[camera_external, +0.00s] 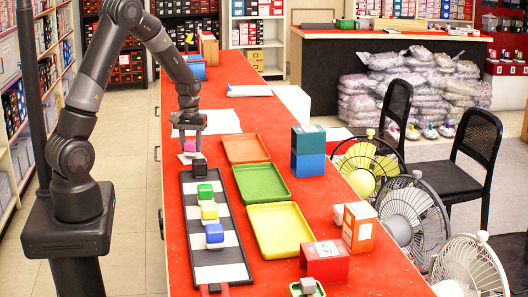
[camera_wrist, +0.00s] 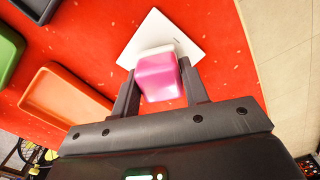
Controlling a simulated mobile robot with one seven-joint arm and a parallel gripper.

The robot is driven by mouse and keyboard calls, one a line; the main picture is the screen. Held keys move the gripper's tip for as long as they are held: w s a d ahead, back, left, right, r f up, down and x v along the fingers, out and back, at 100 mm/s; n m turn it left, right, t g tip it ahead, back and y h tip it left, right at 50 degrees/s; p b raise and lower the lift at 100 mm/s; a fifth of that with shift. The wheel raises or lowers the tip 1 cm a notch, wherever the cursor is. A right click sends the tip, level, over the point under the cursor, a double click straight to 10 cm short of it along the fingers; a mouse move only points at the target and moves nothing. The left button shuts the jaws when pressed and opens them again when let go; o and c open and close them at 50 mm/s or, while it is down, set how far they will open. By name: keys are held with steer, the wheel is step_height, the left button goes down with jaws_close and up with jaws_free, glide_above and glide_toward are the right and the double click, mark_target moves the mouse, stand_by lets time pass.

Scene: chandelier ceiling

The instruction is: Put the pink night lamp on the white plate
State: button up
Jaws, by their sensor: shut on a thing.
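The pink night lamp (camera_wrist: 158,77) is a small pink block with a pale end, held between the two dark fingers of my gripper (camera_wrist: 160,92). In the external view the lamp (camera_external: 190,146) is a small pink patch below my gripper (camera_external: 189,136), partly hidden by the fingers. A flat white square, seemingly the white plate (camera_wrist: 187,33), lies on the red table just past the lamp in the wrist view. It shows as a white patch (camera_external: 184,158) under the lamp in the external view. I cannot tell whether lamp and plate touch.
A dark board (camera_external: 206,263) with green, yellow and blue blocks lies nearer the camera. Orange (camera_external: 263,157), green (camera_external: 281,183) and yellow (camera_external: 297,238) trays stand to the right. White sheets (camera_external: 222,119) lie behind my gripper. Blue and green boxes (camera_external: 308,160) stand farther right.

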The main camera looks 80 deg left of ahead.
mark_target(191, 141)
steer(key=shift+f, duration=0.15)
steer(key=o, duration=1)
step_height(191, 141, up, 12)
steer(key=shift+r, duration=0.2)
